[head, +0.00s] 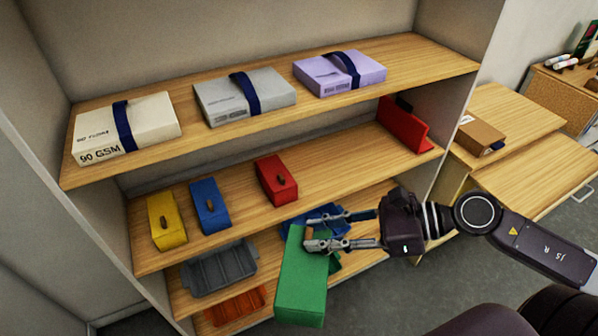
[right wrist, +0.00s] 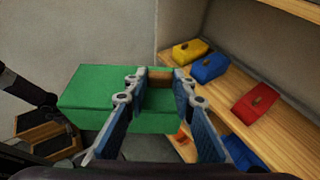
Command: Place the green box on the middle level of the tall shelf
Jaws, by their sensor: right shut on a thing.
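The green box (head: 302,285) is held in front of the tall shelf. My right gripper (head: 312,230) is shut on its upper part. In the head view the box overlaps the lower level and hangs below the front edge of the middle level (head: 335,165). In the right wrist view the green box (right wrist: 95,95) is between the blue-padded fingers of my right gripper (right wrist: 158,88). The middle level carries a yellow box (head: 165,220), a blue box (head: 210,205) and a red box (head: 276,180) in a row. My left gripper is not in view.
A red upright piece (head: 405,125) stands at the middle level's right end. Bare board lies between it and the red box. Packs, including a purple one (head: 340,74), line the top level above. A grey tray (head: 220,268) and a blue tray are on the lower level.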

